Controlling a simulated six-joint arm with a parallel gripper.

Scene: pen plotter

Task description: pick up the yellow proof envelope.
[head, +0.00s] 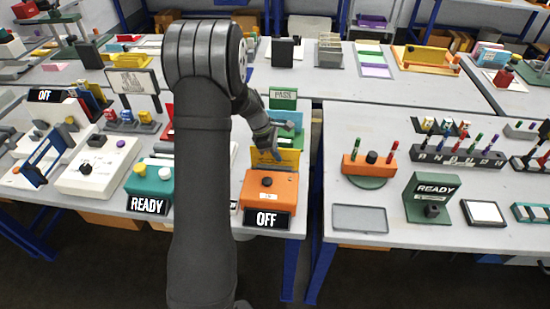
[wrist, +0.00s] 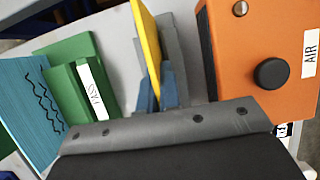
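The yellow proof envelope (wrist: 148,42) stands thin and edge-on in the wrist view. In the head view (head: 289,158) its yellow face shows behind the orange box. The blue fingertips of my gripper (wrist: 157,92) lie one on each side of its near edge, with no clear gap. In the head view my gripper (head: 276,155) points down at the envelope, behind the orange box. The envelope's lower part is hidden by the fingers and the box.
The orange AIR box (wrist: 265,50) stands close on the right of my gripper, with a black OFF sign (head: 267,219) before it. A grey upright holder (wrist: 178,50) is beside the envelope.

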